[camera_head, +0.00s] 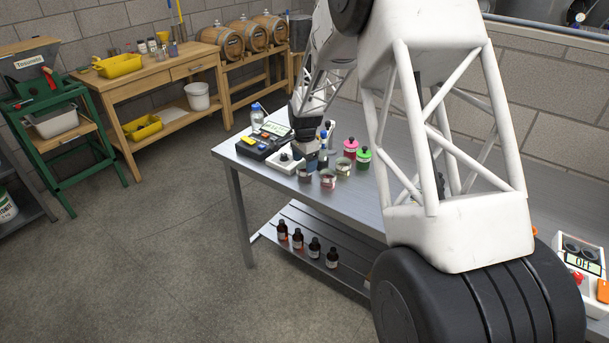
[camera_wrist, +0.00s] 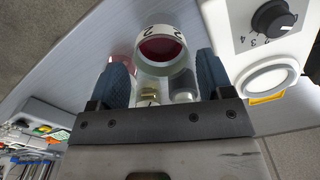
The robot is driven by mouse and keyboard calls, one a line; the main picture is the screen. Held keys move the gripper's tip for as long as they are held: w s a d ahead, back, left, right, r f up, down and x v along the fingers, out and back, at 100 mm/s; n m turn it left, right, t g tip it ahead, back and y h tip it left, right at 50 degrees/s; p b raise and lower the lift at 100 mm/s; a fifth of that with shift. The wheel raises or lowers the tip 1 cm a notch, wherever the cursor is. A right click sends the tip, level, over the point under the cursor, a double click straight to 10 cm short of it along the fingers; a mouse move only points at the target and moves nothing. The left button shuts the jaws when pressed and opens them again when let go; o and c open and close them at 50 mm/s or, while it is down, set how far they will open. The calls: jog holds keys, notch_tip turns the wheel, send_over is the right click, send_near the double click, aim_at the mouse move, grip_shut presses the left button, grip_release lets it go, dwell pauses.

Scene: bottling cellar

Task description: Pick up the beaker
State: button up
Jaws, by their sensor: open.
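A round glass beaker (camera_wrist: 163,70) with a white band marked 2 and dark red contents is in the wrist view, just beyond and between my fingertips. My gripper (camera_wrist: 162,60) is open, with one blue finger on each side and nothing held. More small glass vessels show lower between the fingers, partly hidden by the gripper body. In the head view my gripper (camera_head: 317,160) points down over the steel table, close to several small vessels, among them one with dark contents (camera_head: 304,175) and one with reddish contents (camera_head: 327,180). I cannot tell which one is marked 2.
A white device with a black knob (camera_wrist: 272,18) stands close at the right in the wrist view. The table's front strip is clear.

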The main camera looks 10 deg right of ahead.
aim_at(304, 172)
jog(key=shift+f, duration=2.5)
jog(key=c, duration=0.7)
jog(key=shift+r, duration=0.15)
jog(key=shift+r, duration=1.5)
jog(key=shift+s+r, duration=0.15)
jog(key=shift+s, duration=0.15)
jog(key=s, duration=0.5)
jog(key=s+r, duration=0.1)
jog(key=s, duration=0.9)
jog(key=shift+s+d+r, duration=0.15)
jog(key=shift+d+r, duration=0.05)
jog(key=shift+d, duration=0.1)
